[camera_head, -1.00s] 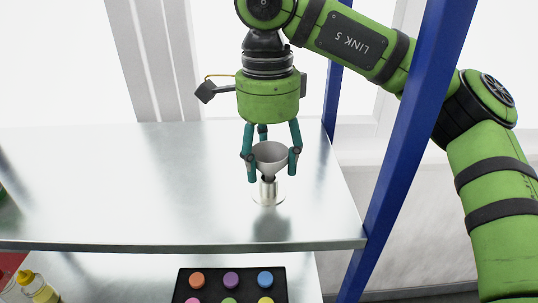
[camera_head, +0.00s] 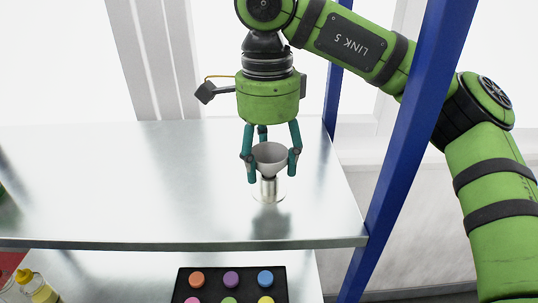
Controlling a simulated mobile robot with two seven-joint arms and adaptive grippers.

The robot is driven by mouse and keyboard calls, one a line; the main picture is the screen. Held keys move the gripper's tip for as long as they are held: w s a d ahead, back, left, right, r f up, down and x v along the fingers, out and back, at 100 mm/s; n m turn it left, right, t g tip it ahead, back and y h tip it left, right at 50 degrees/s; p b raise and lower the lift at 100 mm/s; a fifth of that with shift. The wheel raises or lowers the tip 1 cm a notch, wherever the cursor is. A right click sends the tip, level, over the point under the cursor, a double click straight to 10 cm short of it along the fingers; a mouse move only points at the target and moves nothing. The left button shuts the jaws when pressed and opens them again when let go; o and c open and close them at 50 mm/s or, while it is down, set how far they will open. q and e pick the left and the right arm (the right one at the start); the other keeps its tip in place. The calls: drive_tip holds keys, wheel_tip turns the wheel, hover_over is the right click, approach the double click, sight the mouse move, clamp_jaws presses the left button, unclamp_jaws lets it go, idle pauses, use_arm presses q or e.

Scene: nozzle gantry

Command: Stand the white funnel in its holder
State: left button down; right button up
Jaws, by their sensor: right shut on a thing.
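The white funnel (camera_head: 270,158) looks pale grey and stands upright, wide mouth up, between the teal fingers of my right gripper (camera_head: 271,174). The gripper points straight down and is shut on the funnel's cone. The holder (camera_head: 269,189), a short silvery metal cylinder on a round base, stands on the metal shelf directly below. The funnel's lower end meets the holder's top in the picture. I cannot tell how deep the spout sits inside it. My left gripper is not in view.
The upper metal shelf (camera_head: 130,190) is clear around the holder. A blue upright post (camera_head: 405,150) stands at right, in front of part of my right arm. Below are a black tray (camera_head: 213,289) of coloured round pieces and a yellow-capped bottle (camera_head: 37,286).

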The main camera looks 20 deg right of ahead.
sight(268, 152)
drive_tip(key=shift+f, duration=0.25)
drive_tip(key=o, duration=0.6)
drive_tip(key=shift+o, duration=0.2)
wheel_tip(268, 152, up, 3)
drive_tip(key=shift+r+p, duration=0.1)
drive_tip(key=shift+p, duration=1.1)
drive_tip(key=shift+r, duration=0.2)
wheel_tip(268, 152, up, 2)
drive_tip(key=shift+w+r, duration=0.1)
drive_tip(key=shift+r, duration=1.2)
drive_tip(key=shift+w+d+r, duration=0.2)
drive_tip(key=shift+r, duration=0.45)
drive_tip(key=shift+w+d+r, duration=0.15)
drive_tip(key=shift+w+r, duration=0.05)
drive_tip(key=shift+r, duration=0.45)
